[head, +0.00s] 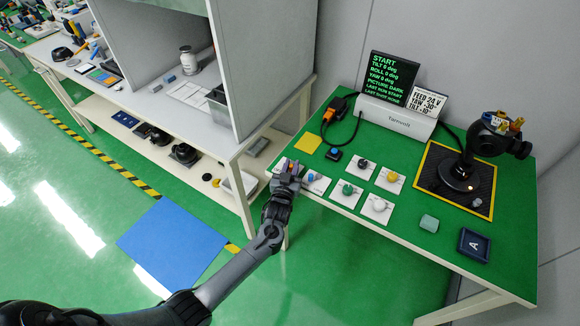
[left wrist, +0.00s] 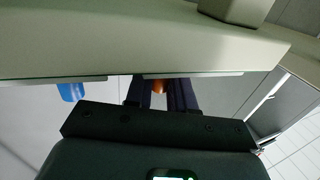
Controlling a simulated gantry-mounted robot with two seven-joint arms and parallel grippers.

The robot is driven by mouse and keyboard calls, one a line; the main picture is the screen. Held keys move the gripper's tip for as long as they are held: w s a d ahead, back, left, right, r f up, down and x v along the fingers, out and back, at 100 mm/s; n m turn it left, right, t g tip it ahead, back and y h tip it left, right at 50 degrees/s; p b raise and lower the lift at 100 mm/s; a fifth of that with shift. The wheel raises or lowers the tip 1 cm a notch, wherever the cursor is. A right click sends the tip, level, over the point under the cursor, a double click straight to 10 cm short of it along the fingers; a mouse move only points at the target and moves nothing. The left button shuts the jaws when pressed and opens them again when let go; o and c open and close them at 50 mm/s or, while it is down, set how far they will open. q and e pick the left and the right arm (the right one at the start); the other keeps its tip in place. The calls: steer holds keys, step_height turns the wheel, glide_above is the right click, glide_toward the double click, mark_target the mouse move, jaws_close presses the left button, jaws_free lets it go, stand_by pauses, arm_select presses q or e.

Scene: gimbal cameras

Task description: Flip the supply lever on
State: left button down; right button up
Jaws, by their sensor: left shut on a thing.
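My left gripper (head: 287,172) is at the front left corner of the green bench, over the leftmost white plate (head: 279,167). Its fingers are shut on a small orange knob, which shows between them in the left wrist view (left wrist: 158,87). The fingers hide most of this plate and the lever's stem, so its tilt cannot be told. A blue-knobbed lever (head: 312,177) stands on the plate just to the right; blue also shows in the left wrist view (left wrist: 71,91). No supply label is readable. My right gripper is not in view.
Levers with black (head: 363,162), yellow (head: 392,176), green (head: 348,188) and white (head: 379,205) knobs stand nearby. Behind are a Tamvolt box (head: 396,117), a dark screen (head: 391,80) reading "PICTURE DARK" and a sign reading "FEED 24 V". A black gimbal device (head: 462,175) stands right.

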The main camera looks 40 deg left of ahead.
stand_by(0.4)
arm_select(q)
steer(key=c, duration=1.1)
jaws_free()
steer(key=shift+w, duration=0.1)
steer(key=p+v, duration=0.2)
steer(key=v, duration=0.9)
